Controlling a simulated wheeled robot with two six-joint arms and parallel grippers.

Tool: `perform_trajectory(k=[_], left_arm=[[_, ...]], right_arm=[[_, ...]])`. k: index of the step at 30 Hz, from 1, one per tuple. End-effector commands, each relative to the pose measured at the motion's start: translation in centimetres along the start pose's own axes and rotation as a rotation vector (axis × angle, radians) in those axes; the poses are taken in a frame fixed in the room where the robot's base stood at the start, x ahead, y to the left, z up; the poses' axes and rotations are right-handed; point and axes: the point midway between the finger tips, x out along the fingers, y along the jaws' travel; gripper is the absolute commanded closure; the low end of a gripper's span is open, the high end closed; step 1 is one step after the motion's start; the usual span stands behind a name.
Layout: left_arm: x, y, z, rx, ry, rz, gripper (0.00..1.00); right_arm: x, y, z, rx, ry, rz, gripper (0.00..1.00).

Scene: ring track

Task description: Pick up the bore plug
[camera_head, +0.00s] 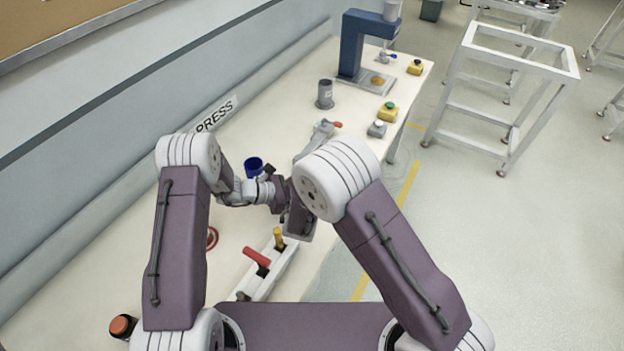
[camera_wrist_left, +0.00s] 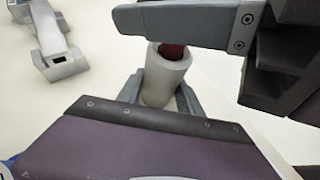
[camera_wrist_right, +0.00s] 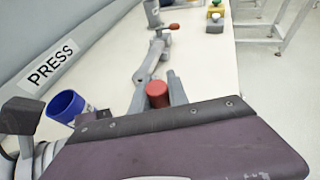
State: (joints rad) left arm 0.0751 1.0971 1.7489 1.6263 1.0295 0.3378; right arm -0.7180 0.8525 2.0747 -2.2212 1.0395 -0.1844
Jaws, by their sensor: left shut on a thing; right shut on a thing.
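My left gripper (camera_wrist_left: 163,95) is shut on a pale grey cylinder (camera_wrist_left: 165,75), with a finger on either side of it. A dark red piece (camera_wrist_left: 172,51) shows at the cylinder's far end, partly hidden behind a grey finger of the other gripper. In the right wrist view my right gripper (camera_wrist_right: 160,88) is shut on a red cylinder (camera_wrist_right: 157,95). I cannot tell whether the red and grey parts are one piece, or which is the bore plug. In the head view both grippers meet over the table, and the held parts are mostly hidden by the arms.
A blue cup (camera_head: 253,166) stands close beside the grippers. A rack (camera_head: 270,275) with red and yellow handles lies in front. Beyond are a toggle clamp (camera_head: 318,135), a grey cylinder (camera_head: 325,95), a blue press (camera_head: 355,45) and button boxes (camera_head: 388,112).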

Motion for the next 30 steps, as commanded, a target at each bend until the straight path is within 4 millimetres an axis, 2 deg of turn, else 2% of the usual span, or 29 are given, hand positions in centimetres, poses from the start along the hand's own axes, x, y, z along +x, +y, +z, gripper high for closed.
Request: perform_trajectory(k=[5, 12, 15, 21, 29, 30], left_arm=[[0.0, 0.0, 0.0, 0.000, 0.001, 0.000, 0.80], [0.0, 0.0, -0.1, 0.000, 0.001, 0.000, 0.80], [0.0, 0.0, -0.1, 0.000, 0.001, 0.000, 0.80], [0.0, 0.0, -0.1, 0.000, 0.001, 0.000, 0.80], [0.0, 0.0, -0.1, 0.000, 0.001, 0.000, 0.80], [0.0, 0.0, -0.1, 0.000, 0.001, 0.000, 0.54]], right_arm=[[-1.7, 0.1, 4.3, 0.008, -0.008, 0.003, 1.00], [-4.7, 0.1, 11.5, 0.008, -0.008, 0.004, 1.00], [-5.7, 0.0, 13.7, 0.006, -0.007, 0.003, 1.00], [-6.6, 0.0, 16.0, 0.002, -0.003, 0.002, 1.00], [-6.7, 0.0, 16.2, 0.000, -0.002, 0.001, 1.00], [-6.7, 0.0, 16.2, 0.000, -0.002, 0.001, 1.00]])
